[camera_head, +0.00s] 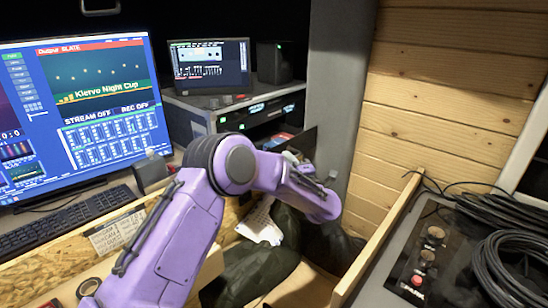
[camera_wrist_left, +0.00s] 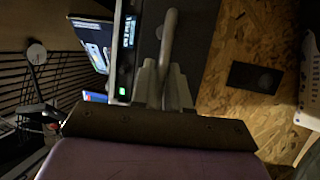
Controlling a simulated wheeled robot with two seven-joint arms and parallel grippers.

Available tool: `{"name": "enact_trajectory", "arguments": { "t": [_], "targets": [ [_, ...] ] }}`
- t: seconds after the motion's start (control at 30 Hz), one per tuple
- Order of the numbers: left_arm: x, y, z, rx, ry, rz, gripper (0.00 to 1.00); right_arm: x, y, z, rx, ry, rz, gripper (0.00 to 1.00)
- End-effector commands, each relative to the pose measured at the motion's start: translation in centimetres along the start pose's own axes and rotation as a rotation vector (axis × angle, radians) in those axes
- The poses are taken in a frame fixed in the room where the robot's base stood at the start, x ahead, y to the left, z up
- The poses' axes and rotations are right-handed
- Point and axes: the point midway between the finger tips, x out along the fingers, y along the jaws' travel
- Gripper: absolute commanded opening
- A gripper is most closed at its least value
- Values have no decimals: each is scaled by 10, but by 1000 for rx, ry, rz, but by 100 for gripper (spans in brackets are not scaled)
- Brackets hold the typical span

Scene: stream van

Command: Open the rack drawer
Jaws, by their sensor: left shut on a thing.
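The rack (camera_head: 200,118) stands behind the desk, with small lit units in its front. Its drawer stands at least partly out: a dark front panel (camera_head: 303,145) sits away from the rack, and red and blue items (camera_head: 280,139) show behind it. My left gripper (camera_head: 298,160) is at this front, its fingers partly hidden by my own wrist. In the left wrist view its fingers (camera_wrist_left: 164,88) are shut around the lower end of a grey bar handle (camera_wrist_left: 169,40). A lit rack unit (camera_wrist_left: 127,45) is beside it. My right gripper is not in view.
A large monitor (camera_head: 85,105) and keyboard (camera_head: 70,225) are on the desk at left. A small screen (camera_head: 208,63) tops the rack. Dark bags (camera_head: 258,272) lie on the floor below the arm. A dark case with coiled cables (camera_head: 510,260) is at right, near the wooden wall.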

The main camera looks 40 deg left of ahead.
Motion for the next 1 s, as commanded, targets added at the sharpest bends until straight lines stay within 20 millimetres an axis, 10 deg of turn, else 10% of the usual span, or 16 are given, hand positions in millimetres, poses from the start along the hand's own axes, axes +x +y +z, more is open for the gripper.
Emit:
{"name": "enact_trajectory", "arguments": {
  "t": [0.77, 0.83, 1.0],
  "targets": [
    [-36, 6, 14, 1, 1, -2, 0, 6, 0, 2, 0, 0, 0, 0],
    [-36, 6, 14, 1, 1, -2, 36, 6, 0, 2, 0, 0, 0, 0],
    [-36, 7, 15, 0, 0, -1, 36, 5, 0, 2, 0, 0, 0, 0]
  ]
}}
